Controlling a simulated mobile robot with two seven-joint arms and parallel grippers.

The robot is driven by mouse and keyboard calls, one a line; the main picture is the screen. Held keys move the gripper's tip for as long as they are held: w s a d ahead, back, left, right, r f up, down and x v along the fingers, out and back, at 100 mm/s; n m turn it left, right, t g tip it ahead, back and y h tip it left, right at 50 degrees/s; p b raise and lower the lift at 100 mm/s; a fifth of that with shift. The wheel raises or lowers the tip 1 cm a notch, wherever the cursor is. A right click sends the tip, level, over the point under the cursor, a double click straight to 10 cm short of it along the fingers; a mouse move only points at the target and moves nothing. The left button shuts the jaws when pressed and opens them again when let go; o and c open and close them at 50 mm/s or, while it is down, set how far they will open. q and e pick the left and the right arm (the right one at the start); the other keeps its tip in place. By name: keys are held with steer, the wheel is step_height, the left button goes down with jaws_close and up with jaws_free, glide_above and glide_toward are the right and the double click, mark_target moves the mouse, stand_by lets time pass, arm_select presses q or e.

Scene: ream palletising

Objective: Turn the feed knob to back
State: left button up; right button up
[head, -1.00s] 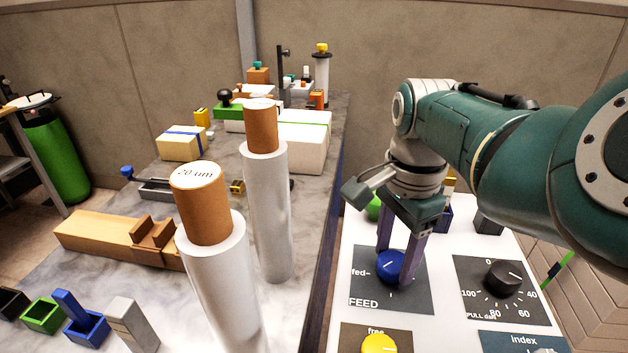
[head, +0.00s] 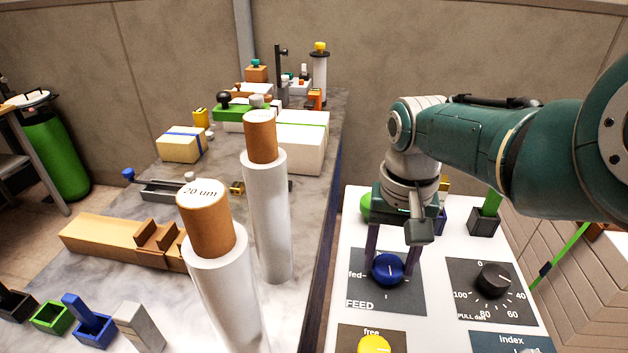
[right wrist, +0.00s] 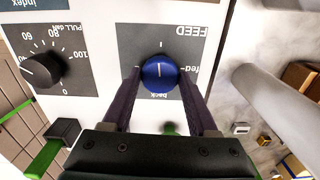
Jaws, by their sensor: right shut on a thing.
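The blue feed knob (head: 388,269) sits on the dark FEED panel (head: 400,300) of the white console. My right gripper (head: 391,270) is over it, one finger on each side, shut on the knob. The right wrist view shows the knob (right wrist: 160,73) between the two purple fingers (right wrist: 160,82). The knob's white line runs upright in the picture, in line with the "back" mark rather than the "fed" mark at the side. The "back" word shows upside down in the right wrist view and is hidden by the gripper in the head view. My left gripper is not in view.
A black dial (head: 494,279) is right of the FEED panel, and a yellow knob (head: 374,345) is in front. Green and dark items stand behind on the console (head: 440,275). Two tall white rolls (head: 267,220) stand on the marble bench to the left.

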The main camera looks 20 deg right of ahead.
steer(key=n, duration=0.4)
steer(key=shift+n, duration=0.3)
steer(key=n, duration=0.5)
steer(key=shift+p, duration=0.3)
steer(key=n, duration=1.7)
steer(key=shift+n+b, duration=0.3)
steer(key=shift+n, duration=0.1)
steer(key=n, duration=0.4)
steer(key=shift+n+b, duration=0.45)
steer(key=shift+n, duration=1.15)
